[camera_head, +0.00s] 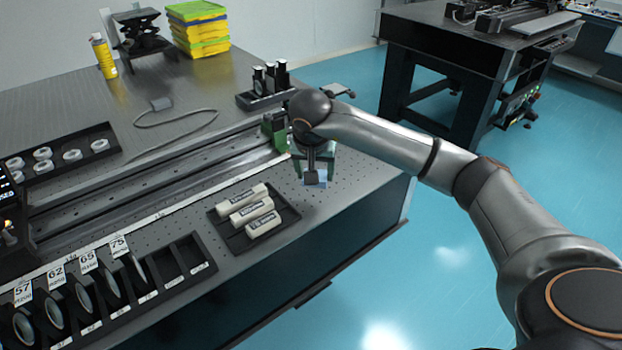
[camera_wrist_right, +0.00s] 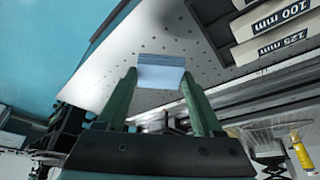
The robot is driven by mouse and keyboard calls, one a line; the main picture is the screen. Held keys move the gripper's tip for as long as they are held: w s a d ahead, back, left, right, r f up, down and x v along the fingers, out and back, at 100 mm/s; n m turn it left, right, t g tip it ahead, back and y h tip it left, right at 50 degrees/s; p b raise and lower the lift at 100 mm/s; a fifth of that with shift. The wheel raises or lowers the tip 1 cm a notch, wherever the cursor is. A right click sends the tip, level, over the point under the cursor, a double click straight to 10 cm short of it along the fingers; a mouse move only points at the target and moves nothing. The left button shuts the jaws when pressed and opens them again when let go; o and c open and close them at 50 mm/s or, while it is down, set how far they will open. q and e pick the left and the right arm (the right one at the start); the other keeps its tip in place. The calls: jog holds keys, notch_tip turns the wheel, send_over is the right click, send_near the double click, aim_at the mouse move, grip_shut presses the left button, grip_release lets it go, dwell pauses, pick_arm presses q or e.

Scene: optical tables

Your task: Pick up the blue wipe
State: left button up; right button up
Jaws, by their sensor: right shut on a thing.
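My right gripper (camera_head: 313,172) points down over the table's right end, in the middle of the head view. It is shut on the blue wipe (camera_head: 316,183), which shows as a small pale blue patch at the fingertips, partly hidden by the gripper. In the right wrist view the wipe (camera_wrist_right: 160,77) is a light blue folded piece between the two green fingers (camera_wrist_right: 158,84). Whether it touches the table or hangs just above it, I cannot tell. My left gripper is not in view.
A black tray of white labelled cylinders (camera_head: 225,233) lies left of the gripper. A dark holder with several bottles (camera_head: 262,98) stands behind it. A long rail (camera_head: 170,180) crosses the table. The table's right edge drops to the floor close by.

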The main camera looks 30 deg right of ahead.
jog(key=s+a+r, duration=0.2)
jog(key=s+r, duration=0.5)
jog(key=s, duration=0.4)
jog(key=shift+a, duration=0.3)
jog(key=shift+f, duration=0.1)
